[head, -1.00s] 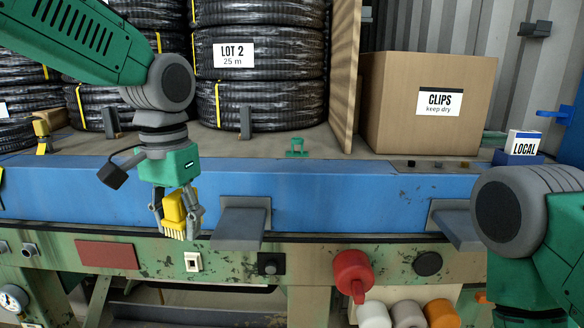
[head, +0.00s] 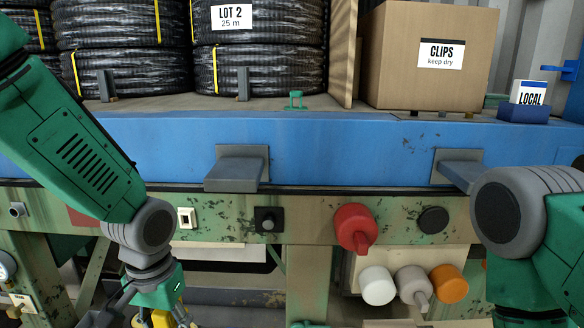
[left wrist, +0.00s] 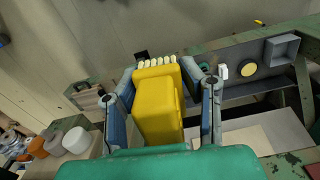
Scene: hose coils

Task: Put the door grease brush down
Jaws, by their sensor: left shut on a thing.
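The door grease brush (left wrist: 158,108) is a yellow block with a row of pale bristle tufts at its far end. My left gripper (left wrist: 165,78) is shut on it, one finger along each side, as the left wrist view shows. In the head view the brush (head: 163,319) shows only in part at the bottom edge, below the green panel front, with the fingertips cut off. It looks clear of any surface, though what lies right beneath it is hidden. My right arm is at the right of the head view, its gripper out of sight.
A blue beam (head: 330,146) carries grey brackets (head: 236,172) that jut out. Below it, a red knob (head: 353,227) and white, grey and orange cylinders (head: 450,285) stick out. Hose coils and a CLIPS box (head: 425,80) stand on the deck. A dark open compartment (left wrist: 262,90) shows in the wrist view.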

